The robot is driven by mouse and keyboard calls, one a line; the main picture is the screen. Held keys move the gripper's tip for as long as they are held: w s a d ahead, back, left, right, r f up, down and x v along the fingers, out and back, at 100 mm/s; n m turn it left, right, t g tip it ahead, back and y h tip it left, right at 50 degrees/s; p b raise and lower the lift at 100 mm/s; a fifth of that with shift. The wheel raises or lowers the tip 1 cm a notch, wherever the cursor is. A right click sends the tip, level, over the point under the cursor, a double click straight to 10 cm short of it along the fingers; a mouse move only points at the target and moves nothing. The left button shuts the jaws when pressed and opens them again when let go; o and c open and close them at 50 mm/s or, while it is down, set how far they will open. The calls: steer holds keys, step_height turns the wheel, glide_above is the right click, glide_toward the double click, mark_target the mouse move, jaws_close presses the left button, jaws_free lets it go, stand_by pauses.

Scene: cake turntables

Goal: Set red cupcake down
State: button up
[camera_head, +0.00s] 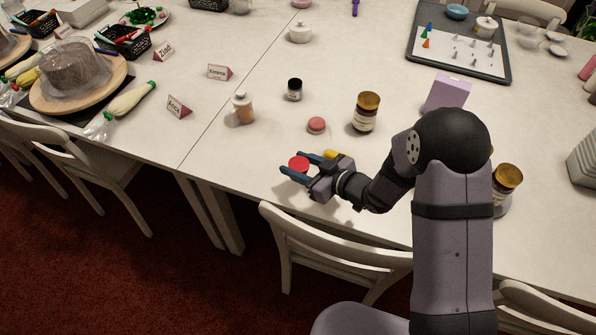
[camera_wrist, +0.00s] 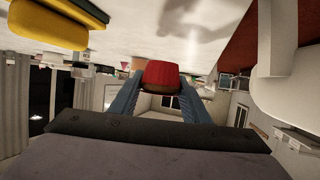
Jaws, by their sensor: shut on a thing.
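The red cupcake (camera_head: 298,163) is between the fingertips of my gripper (camera_head: 291,164), near the front edge of the table in the head view. My gripper is shut on its sides. In the wrist view, the cupcake (camera_wrist: 161,75) sits between the two blue fingers (camera_wrist: 160,92), with a ribbed red side and a brown part. That view looks upside down, with the white tabletop along its top. The cupcake appears to be held over the table, but the size of any gap beneath it is unclear.
A yellow object (camera_head: 331,154) lies close beside my gripper. A pink round item (camera_head: 316,125), a brown jar (camera_head: 366,112), a small dark jar (camera_head: 294,89) and an orange bottle (camera_head: 242,108) stand farther back. The table between the bottle and gripper is clear. A chair (camera_head: 330,250) stands in front.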

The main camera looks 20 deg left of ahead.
mark_target(298, 163)
steer(key=shift+r, duration=2.6)
